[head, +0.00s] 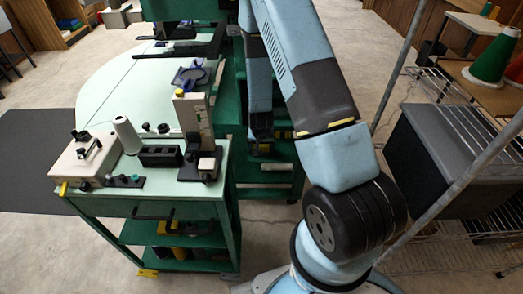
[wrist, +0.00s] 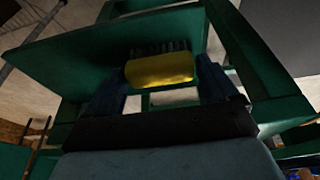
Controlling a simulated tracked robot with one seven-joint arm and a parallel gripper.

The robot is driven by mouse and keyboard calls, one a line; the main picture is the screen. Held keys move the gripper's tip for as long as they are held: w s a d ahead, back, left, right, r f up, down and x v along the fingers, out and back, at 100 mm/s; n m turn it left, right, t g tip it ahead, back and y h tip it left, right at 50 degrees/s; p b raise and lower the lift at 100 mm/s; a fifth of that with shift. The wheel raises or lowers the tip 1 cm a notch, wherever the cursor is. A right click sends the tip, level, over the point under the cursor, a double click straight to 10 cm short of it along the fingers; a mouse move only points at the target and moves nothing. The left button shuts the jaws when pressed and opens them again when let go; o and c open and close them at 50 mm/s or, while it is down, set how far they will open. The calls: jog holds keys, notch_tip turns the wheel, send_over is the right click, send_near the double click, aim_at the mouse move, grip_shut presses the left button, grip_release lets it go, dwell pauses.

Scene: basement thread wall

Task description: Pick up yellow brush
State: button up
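The yellow brush (wrist: 160,70) shows in the wrist view with its dark bristles toward the top of the picture. It lies between the two dark blue fingers of my gripper (wrist: 160,84), one at each end of it. I see no clear gap between fingers and brush, but I cannot tell whether they press on it. I cannot tell there whether that patch is the brush.
Green shelf panels (wrist: 80,55) surround my gripper closely in the wrist view. In the head view a green cart (head: 130,208) with a white spool and devices stands at front left. A metal pole (head: 455,190) and a dark grey bin (head: 440,150) stand on the right.

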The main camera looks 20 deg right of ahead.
jog(key=c, duration=0.8)
jog(key=shift+r, duration=0.1)
